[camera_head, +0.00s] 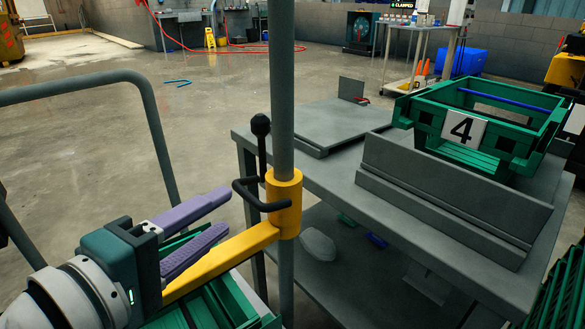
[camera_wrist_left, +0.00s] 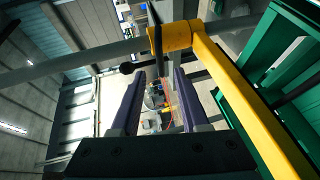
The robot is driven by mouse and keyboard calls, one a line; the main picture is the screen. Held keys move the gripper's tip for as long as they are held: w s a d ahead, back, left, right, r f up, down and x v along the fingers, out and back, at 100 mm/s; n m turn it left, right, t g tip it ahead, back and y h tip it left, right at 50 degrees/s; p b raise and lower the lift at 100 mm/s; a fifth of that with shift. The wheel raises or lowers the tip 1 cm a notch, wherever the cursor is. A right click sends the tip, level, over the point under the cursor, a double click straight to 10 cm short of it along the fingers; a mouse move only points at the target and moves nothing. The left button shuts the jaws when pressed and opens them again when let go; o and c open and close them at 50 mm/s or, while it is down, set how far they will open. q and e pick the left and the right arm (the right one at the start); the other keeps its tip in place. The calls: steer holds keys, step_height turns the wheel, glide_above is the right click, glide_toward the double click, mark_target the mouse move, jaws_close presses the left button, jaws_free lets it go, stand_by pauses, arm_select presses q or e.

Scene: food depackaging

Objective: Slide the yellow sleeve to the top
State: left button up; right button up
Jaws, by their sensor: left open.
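The yellow sleeve (camera_head: 287,205) sits around an upright grey pole (camera_head: 282,90), with grey pole showing above and below it. A bent black handle (camera_head: 262,200) with a knob is on the sleeve, and a yellow arm (camera_head: 222,260) reaches from it to the lower left. My left gripper (camera_head: 229,209) has purple fingers, apart and empty. Its tips are just left of the handle and sleeve. In the left wrist view the fingers (camera_wrist_left: 158,75) are spread, with the sleeve (camera_wrist_left: 178,37) and handle (camera_wrist_left: 155,38) beyond the tips. My right gripper is out of view.
A grey metal table (camera_head: 325,115) stands right of the pole, bearing a green crate marked 4 (camera_head: 462,128). Green slatted crate parts (camera_head: 215,305) lie below my left gripper. A grey tube rail (camera_head: 150,115) curves at left. The floor behind is mostly open.

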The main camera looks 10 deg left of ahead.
mark_target(245, 198)
arm_select(q)
steer(key=b+x, duration=0.1)
steer(key=x, duration=0.6)
steer(key=shift+w+d, duration=0.1)
jaws_close()
stand_by(1.2)
